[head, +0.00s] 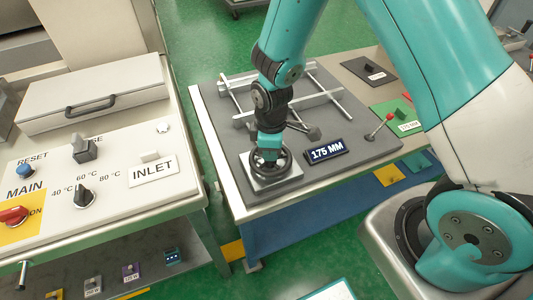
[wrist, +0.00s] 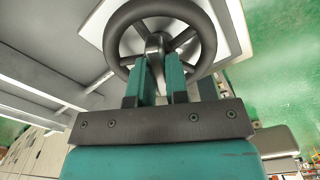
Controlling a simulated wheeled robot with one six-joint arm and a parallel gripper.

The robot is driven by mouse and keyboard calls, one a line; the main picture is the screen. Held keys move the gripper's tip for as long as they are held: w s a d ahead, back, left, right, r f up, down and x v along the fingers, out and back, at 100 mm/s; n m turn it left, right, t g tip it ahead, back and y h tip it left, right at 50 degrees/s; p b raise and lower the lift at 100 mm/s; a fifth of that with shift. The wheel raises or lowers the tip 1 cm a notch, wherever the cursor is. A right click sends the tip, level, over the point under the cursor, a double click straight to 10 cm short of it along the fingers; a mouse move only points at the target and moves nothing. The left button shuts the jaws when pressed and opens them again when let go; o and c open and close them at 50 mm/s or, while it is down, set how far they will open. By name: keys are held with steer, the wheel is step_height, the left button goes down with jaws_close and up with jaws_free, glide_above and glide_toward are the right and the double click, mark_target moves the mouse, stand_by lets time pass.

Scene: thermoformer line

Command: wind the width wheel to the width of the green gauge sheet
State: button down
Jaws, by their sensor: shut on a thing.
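The width wheel (head: 271,177) is a dark spoked handwheel on a pale square plate at the near left corner of the grey machine bed. My gripper (head: 268,153) reaches down onto it from above. In the wrist view, the fingers of my gripper (wrist: 158,72) are shut on a grey part near the middle of the wheel (wrist: 121,29); the fingers partly hide it. A display (head: 326,150) beside the wheel reads 175 MM. The green gauge sheet (head: 385,107) lies flat at the right of the bed, with a dark knob and a white label too small to read surely.
Metal guide rails (head: 320,97) cross the bed. A black sheet (head: 368,70) lies farther back. A control panel (head: 110,180) with knobs is at the left, across a narrow floor gap.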

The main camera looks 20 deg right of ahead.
steer(key=shift+n, duration=0.6)
steer(key=shift+n, duration=1.4)
steer(key=shift+n+p, duration=0.3)
steer(key=shift+n, duration=0.1)
steer(key=c, duration=1)
jaws_free()
steer(key=shift+c, duration=0.2)
